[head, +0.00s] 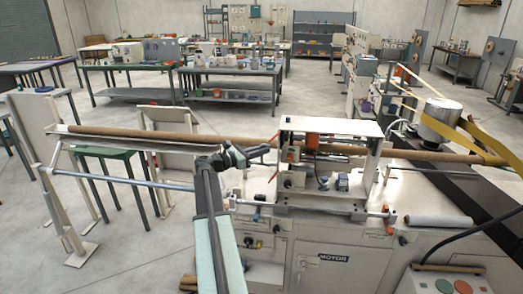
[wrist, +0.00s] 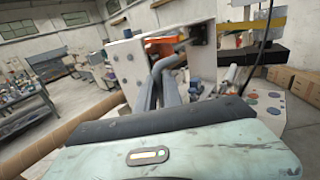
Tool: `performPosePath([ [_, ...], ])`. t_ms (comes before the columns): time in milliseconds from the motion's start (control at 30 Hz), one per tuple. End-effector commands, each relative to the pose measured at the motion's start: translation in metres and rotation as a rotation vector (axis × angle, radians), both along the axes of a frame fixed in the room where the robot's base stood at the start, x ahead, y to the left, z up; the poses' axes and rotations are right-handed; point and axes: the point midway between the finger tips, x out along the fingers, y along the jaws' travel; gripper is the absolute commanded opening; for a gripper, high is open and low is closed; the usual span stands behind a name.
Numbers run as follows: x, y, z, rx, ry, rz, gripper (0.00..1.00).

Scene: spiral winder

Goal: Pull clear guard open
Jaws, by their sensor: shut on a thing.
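The winder's white frame (head: 331,126) stands on the machine bench right of centre in the head view, with orange and grey parts inside it. The clear guard's see-through pane is hard to make out against these parts. My gripper (head: 266,150) is at the left side of this frame, beside a small orange part.
A long brown tube (head: 160,137) runs from the left stand through the frame. Yellow strap (head: 468,135) and a metal cylinder (head: 440,122) are at the right. A white roll (head: 438,221) lies on the bench front.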

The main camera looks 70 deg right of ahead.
Motion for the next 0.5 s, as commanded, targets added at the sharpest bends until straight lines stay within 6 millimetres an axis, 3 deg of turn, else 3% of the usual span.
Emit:
performPosePath([
  [200, -0.0003, -0.0007, 0.0017, -0.002, 0.005, 0.001, 0.0],
  [233, -0.0001, -0.0007, 0.0017, -0.002, 0.005, 0.001, 0.19],
  [300, 0.0, -0.0005, 0.0015, -0.002, 0.004, 0.001, 0.32],
  [500, 0.0007, 0.0001, 0.001, -0.002, 0.003, 0.002, 0.32],
])
